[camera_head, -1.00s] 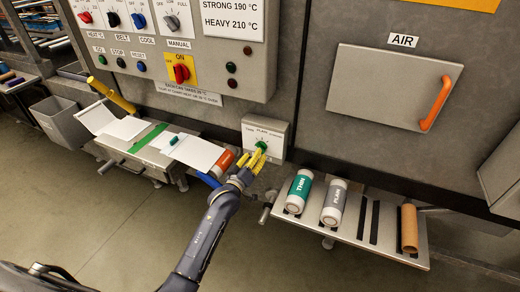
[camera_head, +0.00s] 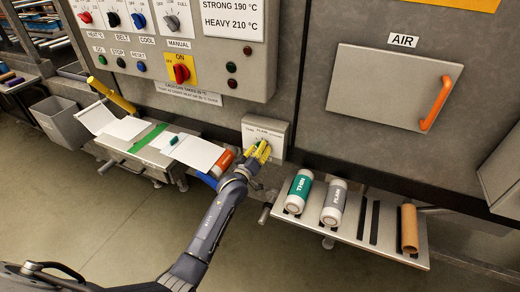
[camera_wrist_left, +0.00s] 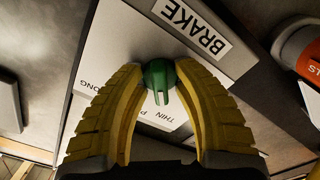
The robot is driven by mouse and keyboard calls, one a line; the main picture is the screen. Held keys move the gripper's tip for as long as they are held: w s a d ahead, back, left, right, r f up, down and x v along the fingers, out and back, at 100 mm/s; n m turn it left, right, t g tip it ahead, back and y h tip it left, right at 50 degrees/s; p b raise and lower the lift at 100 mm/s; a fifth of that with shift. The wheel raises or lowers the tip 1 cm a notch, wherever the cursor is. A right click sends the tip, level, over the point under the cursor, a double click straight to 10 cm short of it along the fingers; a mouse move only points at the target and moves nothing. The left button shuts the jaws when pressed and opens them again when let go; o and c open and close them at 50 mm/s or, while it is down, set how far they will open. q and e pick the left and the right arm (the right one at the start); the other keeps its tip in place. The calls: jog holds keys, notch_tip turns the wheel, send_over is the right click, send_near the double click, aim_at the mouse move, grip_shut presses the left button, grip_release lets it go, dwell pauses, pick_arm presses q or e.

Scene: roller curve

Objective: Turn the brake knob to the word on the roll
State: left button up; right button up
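The brake box (camera_head: 279,137) is on the machine front, marked THIN, PLAIN and STRONG. Its green knob (camera_wrist_left: 158,78) shows in the left wrist view, with its pointer toward the bottom of that picture, near the partly hidden PLAIN word. My left gripper (camera_head: 260,150) is at the knob; its yellow fingers (camera_wrist_left: 162,70) close in on both sides of it and appear to touch it. An orange-banded roll (camera_head: 225,161) lies left of the box; only "LS" of its lettering shows in the wrist view (camera_wrist_left: 312,58). My right gripper is out of view.
A shelf (camera_head: 345,222) at the right holds a teal THIN roll (camera_head: 299,192), a grey PLAIN roll (camera_head: 334,203) and a brown tube (camera_head: 409,228). A white sheet (camera_head: 196,152) lies on the bench at the left. The control panel (camera_head: 215,52) is above.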

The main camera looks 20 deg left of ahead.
pick_arm(q)
grip_shut()
jog(key=shift+m, duration=0.4)
jog(key=m, duration=0.3)
jog(key=shift+m, duration=0.4)
jog(key=m, duration=0.3)
jog(key=shift+m, duration=0.3)
jog(key=m, duration=0.4)
jog(key=shift+r, duration=0.1)
jog(key=shift+m, duration=1.8)
jog(key=shift+o, duration=1.2)
grip_release()
